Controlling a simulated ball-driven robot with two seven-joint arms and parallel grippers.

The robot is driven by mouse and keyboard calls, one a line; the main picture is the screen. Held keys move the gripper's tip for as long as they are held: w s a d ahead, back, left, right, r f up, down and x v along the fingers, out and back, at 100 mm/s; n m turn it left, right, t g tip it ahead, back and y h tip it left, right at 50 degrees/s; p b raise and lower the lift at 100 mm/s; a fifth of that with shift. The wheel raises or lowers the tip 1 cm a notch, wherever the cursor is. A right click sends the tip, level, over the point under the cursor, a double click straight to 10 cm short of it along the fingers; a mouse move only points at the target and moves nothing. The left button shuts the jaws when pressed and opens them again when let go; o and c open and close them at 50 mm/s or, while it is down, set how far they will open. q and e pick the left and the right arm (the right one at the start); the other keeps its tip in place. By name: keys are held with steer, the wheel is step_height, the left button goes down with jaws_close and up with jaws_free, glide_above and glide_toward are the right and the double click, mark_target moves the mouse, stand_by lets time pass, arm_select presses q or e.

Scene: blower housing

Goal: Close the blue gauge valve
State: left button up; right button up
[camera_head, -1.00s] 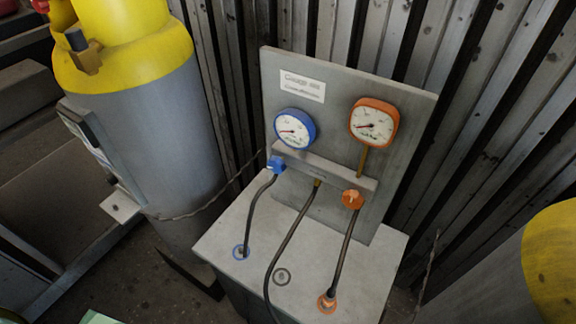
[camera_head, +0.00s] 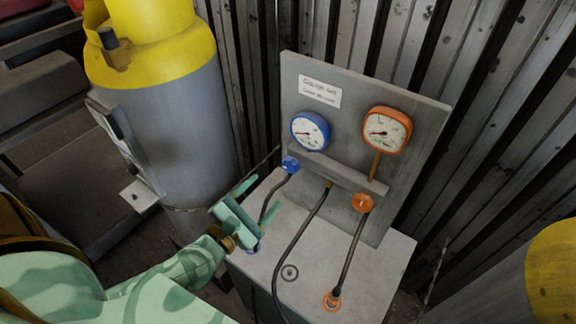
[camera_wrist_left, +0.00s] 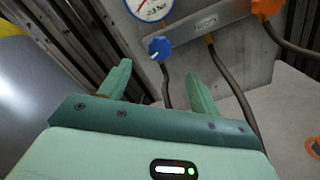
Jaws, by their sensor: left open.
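The blue gauge valve (camera_head: 290,164) is a small blue knob under the blue-rimmed gauge (camera_head: 310,131) on the upright grey panel. In the left wrist view the blue knob (camera_wrist_left: 158,47) shows a white mark and lies beyond the fingers, between their lines. My left gripper (camera_head: 262,197) is open and empty, to the lower left of the knob and apart from it. In the wrist view its two fingers (camera_wrist_left: 159,82) are spread. My right gripper is not in view.
An orange gauge (camera_head: 387,130) and orange valve (camera_head: 362,203) sit to the right on the same panel. Dark hoses run down to the grey cabinet top (camera_head: 300,240). A yellow-topped grey cylinder (camera_head: 175,120) stands at the left. A corrugated wall is behind.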

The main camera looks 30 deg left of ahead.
mark_target(289, 168)
arm_select(q)
steer(key=w, duration=0.3)
steer(key=w+d, duration=0.1)
steer(key=w, duration=0.2)
steer(key=w+p, duration=0.1)
steer(key=w, duration=0.3)
steer(key=shift+w+d, duration=0.1)
steer(key=shift+d, duration=0.1)
steer(key=c, duration=1)
